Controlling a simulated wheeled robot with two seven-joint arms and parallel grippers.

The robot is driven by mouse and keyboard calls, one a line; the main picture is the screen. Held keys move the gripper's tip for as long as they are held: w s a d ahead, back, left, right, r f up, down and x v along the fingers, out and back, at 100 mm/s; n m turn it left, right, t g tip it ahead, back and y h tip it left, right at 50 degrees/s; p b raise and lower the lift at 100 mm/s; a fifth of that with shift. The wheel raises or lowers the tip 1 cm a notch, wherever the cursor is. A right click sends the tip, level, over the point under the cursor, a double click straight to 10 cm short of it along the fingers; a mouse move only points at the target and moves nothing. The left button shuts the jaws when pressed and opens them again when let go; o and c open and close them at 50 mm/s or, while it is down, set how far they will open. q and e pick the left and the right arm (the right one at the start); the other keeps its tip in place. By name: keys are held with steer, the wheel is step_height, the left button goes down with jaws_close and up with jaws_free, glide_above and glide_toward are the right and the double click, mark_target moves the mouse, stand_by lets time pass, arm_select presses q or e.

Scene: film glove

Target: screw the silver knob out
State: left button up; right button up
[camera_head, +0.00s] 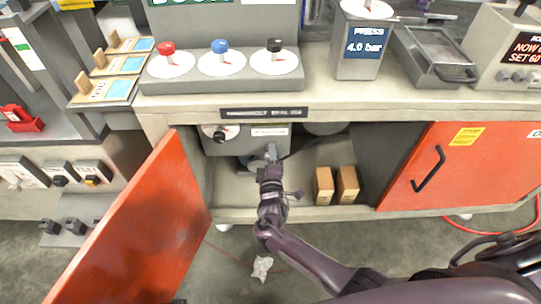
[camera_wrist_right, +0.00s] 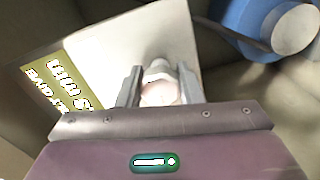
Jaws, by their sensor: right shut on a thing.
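My right gripper (camera_head: 271,164) reaches into the open cabinet under the bench, below a grey box with a black knob. In the right wrist view its two fingers (camera_wrist_right: 159,88) are closed on the sides of the silver knob (camera_wrist_right: 158,92), a small rounded pale metal piece. The knob sits in front of a pale grey plate (camera_wrist_right: 140,42). In the head view the gripper largely hides the knob. How far the knob is screwed in cannot be told. My left gripper is not in view.
An open red door (camera_head: 145,225) stands left of my arm; another red door (camera_head: 405,175) is on the right. Two brown boxes (camera_head: 335,186) stand on the cabinet floor. A yellow label (camera_wrist_right: 58,85) and blue cylinder (camera_wrist_right: 250,18) flank the plate. The bench front (camera_head: 340,112) lies above.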

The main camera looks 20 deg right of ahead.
steer(key=o, duration=1)
steer(key=shift+c, duration=0.2)
steer(key=shift+s+a, duration=0.15)
steer(key=shift+s, duration=0.25)
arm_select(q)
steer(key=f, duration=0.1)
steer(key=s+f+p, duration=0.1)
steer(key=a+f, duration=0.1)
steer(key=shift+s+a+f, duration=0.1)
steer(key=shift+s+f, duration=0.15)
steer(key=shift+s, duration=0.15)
arm_select(e)
steer(key=v, duration=0.7)
